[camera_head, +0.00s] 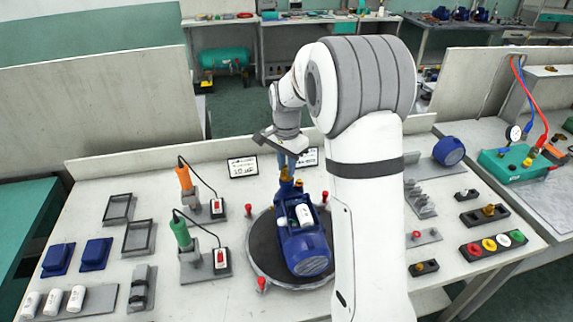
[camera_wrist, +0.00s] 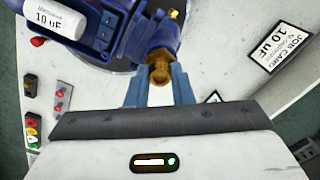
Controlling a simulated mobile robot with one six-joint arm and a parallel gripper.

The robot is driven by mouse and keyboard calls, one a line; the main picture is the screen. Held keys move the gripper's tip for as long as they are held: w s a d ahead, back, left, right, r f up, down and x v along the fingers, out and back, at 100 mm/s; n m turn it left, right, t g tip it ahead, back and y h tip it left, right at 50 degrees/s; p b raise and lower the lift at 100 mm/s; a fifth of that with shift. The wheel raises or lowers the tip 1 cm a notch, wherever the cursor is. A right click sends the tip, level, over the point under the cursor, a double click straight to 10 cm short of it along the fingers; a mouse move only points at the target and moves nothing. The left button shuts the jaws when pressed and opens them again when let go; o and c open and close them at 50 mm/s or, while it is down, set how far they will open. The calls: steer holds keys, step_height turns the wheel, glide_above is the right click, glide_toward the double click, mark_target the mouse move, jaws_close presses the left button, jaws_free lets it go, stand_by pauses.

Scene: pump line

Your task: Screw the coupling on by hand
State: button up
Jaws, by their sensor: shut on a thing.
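The blue pump (camera_head: 303,240) lies on a round dark turntable (camera_head: 262,262) in the middle of the bench. The brass coupling (camera_wrist: 160,68) is at the end of the pump's blue port in the wrist view. It seems to touch the port, but I cannot tell whether its thread is engaged. My gripper (camera_wrist: 158,82) is shut on the coupling, with one blue finger on each side. In the head view my gripper (camera_head: 286,162) reaches down over the pump's far end, and my arm hides part of the bench to the right.
A white capacitor (camera_head: 304,214) sits on the pump. Red posts (camera_head: 262,284) stand around the turntable. Two tool stands with green (camera_head: 181,234) and orange (camera_head: 184,178) handles are to the left. A job card (camera_head: 243,167) stands behind. Small parts on holders fill the right side.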

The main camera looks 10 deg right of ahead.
jaws_close()
steer(key=shift+f+m, duration=0.1)
steer(key=shift+m, duration=1.7)
steer(key=m, duration=0.3)
steer(key=shift+m, duration=1.9)
